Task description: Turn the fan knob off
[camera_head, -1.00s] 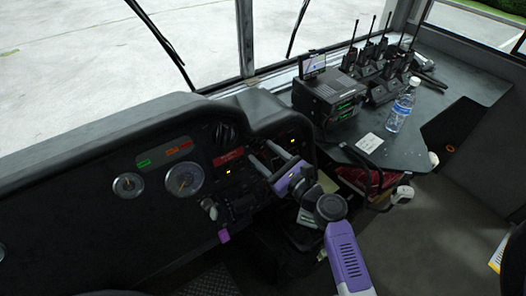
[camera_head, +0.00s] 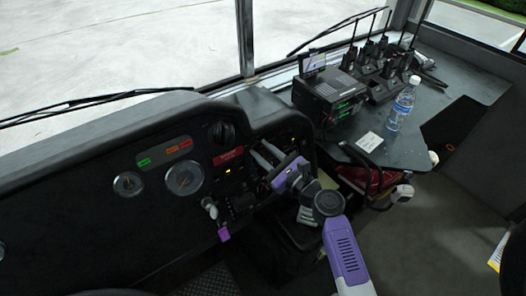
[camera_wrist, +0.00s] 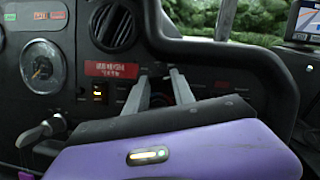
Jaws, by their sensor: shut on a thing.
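My gripper (camera_head: 264,151) reaches the dark dashboard panel (camera_head: 150,222), right of the red label. In the wrist view its two grey fingers (camera_wrist: 160,80) point at the panel below and right of the red label (camera_wrist: 111,70). They are shut on a small dark knob (camera_wrist: 161,88), which is mostly hidden between them. The knob's marking and setting cannot be read. The gripper's purple body covers the lower part of the wrist view.
Gauges (camera_head: 184,179) and a lever with a purple end (camera_head: 223,233) are left of my gripper. The overhanging dash hood (camera_head: 265,112) is close above it. A black radio box (camera_head: 330,96), several handheld radios and a water bottle (camera_head: 402,105) stand on the right counter.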

